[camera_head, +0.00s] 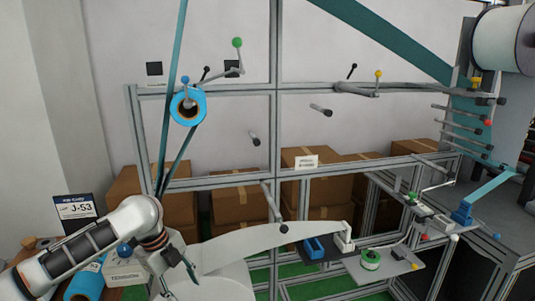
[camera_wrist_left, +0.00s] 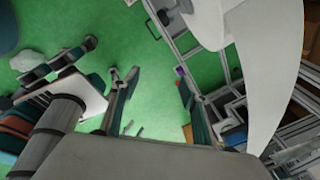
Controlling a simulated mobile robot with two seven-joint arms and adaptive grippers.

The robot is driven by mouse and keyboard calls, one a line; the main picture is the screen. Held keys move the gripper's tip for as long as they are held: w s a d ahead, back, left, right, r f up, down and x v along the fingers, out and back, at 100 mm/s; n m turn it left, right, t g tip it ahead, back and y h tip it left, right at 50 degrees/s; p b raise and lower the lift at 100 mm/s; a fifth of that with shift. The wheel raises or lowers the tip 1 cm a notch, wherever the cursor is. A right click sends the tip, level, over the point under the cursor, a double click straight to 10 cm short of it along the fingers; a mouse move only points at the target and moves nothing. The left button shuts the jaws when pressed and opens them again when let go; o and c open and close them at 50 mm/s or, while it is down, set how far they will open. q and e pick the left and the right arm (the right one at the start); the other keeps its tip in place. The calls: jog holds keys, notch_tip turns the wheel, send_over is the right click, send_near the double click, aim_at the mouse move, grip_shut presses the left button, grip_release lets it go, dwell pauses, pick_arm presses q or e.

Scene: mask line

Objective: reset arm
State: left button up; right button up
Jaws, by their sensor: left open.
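My left arm (camera_head: 95,240) reaches in from the lower left in the head view. Its gripper (camera_head: 178,272) points down in front of the large pale roll. In the left wrist view the two fingers of this gripper (camera_wrist_left: 156,90) stand wide apart, with only green floor between them. It holds nothing. My right arm and gripper show in neither view.
A grey metal frame (camera_head: 276,130) fills the middle. A large pale roll (camera_head: 222,281) feeds a white web (camera_head: 265,240) to the right. A blue roll (camera_head: 188,92) hangs above left. Cardboard boxes (camera_head: 235,197) stand behind.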

pick_arm(q)
jog(key=s+d+f+n+t+h, duration=0.2)
jog(key=s+d+f+n, duration=0.3)
jog(key=f, duration=0.4)
jog(key=s+d+f+n+t+h, duration=0.25)
jog(key=s+d+f+n, duration=0.2)
jog(key=d+f, duration=0.4)
jog(key=s+a+f+n+t+y, duration=0.2)
jog(key=s+a+f+n, duration=0.1)
jog(key=s+a+n, duration=0.2)
jog(key=s+a+f+n+t+y, duration=0.3)
jog(key=s+a, duration=0.5)
jog(key=s, duration=0.3)
jog(key=f+n, duration=0.1)
jog(key=n, duration=0.1)
jog(key=shift+s+a+f+n, duration=0.15)
jog(key=shift+s+a+n, duration=0.15)
jog(key=shift+a+n, duration=0.05)
